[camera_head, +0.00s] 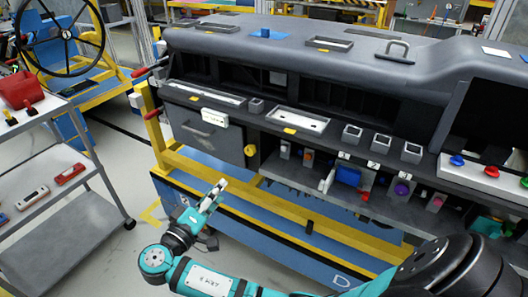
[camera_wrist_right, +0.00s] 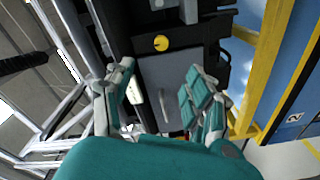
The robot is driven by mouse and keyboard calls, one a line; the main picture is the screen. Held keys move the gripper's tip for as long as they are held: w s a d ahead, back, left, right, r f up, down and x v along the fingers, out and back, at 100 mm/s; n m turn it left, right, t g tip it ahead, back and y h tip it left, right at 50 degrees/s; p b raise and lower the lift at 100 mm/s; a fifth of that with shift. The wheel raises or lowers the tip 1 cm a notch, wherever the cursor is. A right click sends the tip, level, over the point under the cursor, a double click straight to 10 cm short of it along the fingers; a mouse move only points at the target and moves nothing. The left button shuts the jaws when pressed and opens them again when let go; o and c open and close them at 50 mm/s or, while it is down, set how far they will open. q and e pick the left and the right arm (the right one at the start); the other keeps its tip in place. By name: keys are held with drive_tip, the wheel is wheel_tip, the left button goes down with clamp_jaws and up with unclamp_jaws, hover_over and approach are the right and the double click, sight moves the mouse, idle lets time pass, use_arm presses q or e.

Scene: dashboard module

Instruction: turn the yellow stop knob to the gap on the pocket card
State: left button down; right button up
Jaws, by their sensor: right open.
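The yellow knob (camera_head: 250,150) sits on the dashboard's lower front, just right of a grey panel with a handle. It also shows in the right wrist view as a yellow disc (camera_wrist_right: 160,43) with a dark mark on it. A small white card (camera_head: 215,117) with faint print is on the front above the grey panel; its print is too small to read. My right gripper (camera_head: 214,194) is open and empty, in front of and below the knob, apart from it. In the wrist view its fingers (camera_wrist_right: 160,75) are spread, with the knob beyond them. My left gripper is out of view.
The dashboard (camera_head: 250,35) stands on a yellow and blue frame (camera_head: 290,215). Cubbies with coloured parts (camera_head: 350,175) line its right side. A grey cart (camera_head: 60,155) with tools stands left, with a steering wheel (camera_head: 65,35) behind. Floor between cart and frame is open.

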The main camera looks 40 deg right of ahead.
approach(249, 153)
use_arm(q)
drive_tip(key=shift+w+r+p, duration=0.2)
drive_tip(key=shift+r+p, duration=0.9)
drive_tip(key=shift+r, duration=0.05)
use_arm(e)
drive_tip(key=x, duration=0.8)
drive_tip(key=shift+w+d, duration=0.15)
drive_tip(key=shift+d, duration=0.15)
clamp_jaws()
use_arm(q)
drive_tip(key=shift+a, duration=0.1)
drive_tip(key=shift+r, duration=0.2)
use_arm(e)
drive_tip(key=shift+r+n, duration=0.1)
drive_tip(key=shift+n, duration=0.2)
drive_tip(key=n+p, duration=0.3)
drive_tip(key=n, duration=0.1)
drive_tip(key=shift+r, duration=0.15)
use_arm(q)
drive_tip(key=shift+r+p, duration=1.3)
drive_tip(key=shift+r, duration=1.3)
use_arm(e)
drive_tip(key=shift+a+n+y, duration=0.1)
drive_tip(key=shift+n+y, duration=0.2)
drive_tip(key=shift+n, duration=1.7)
